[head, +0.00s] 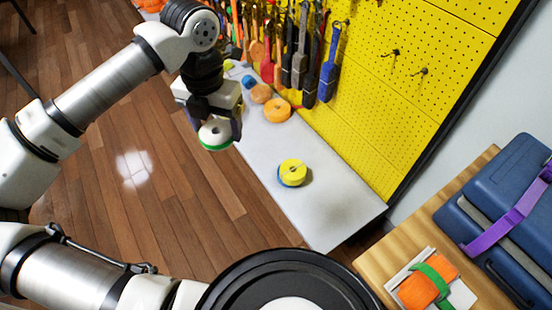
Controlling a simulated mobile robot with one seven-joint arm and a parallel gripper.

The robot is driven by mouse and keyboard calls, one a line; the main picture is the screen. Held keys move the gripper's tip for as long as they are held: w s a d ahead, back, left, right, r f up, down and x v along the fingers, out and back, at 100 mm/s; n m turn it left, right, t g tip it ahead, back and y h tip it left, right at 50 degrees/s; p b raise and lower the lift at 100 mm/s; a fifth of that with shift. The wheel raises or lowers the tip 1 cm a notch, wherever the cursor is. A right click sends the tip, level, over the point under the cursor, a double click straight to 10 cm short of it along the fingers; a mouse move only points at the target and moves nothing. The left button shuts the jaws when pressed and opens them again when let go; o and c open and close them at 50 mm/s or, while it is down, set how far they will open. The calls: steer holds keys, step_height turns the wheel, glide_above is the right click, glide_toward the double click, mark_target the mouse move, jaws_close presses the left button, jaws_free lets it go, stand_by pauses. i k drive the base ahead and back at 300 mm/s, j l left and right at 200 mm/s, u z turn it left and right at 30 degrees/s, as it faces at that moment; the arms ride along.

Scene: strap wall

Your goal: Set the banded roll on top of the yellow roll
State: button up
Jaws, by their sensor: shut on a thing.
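My gripper (214,127) is shut on a white roll with a green band around its lower edge, the banded roll (214,138). It holds the roll in the air near the left edge of the white bench, with a finger on either side. The yellow roll (292,170) lies flat on the bench, below and to the right of my gripper in the picture. Blue shows along its lower left side. Its top is bare and the two rolls are apart.
The white bench (325,208) is clear around the yellow roll. Orange rolls (277,110) and a small blue roll (249,81) lie farther back. Straps (328,68) hang on the yellow pegboard (400,105). A wooden table (398,232) holds blue cases (500,195) at right.

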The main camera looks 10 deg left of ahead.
mark_target(291, 167)
steer(key=i+j+u, duration=0.1)
steer(key=i+j, duration=0.75)
steer(key=i, duration=0.1)
